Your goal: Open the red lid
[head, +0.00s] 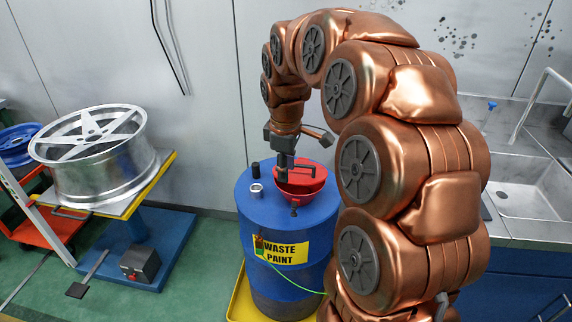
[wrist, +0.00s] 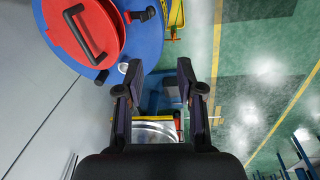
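The red lid (wrist: 80,38) is round, with a black bar handle (wrist: 84,34), and shows at the upper left of the wrist view. In the head view the red lid (head: 312,172) is partly hidden by my gripper (head: 284,172). It sits on a red funnel (head: 303,190) on top of the blue drum (head: 260,207). I cannot tell whether the lid is fully seated. In the wrist view my gripper (wrist: 160,78) has its two fingers apart with nothing between them. The handle lies to the left of the fingers, outside them.
A small metal cap (head: 256,190) and a black cap (head: 255,170) are on the drum top. The grey wall is close behind the drum. A wheel (head: 95,155) rests on a stand at the left. A sink counter (head: 525,190) is at the right.

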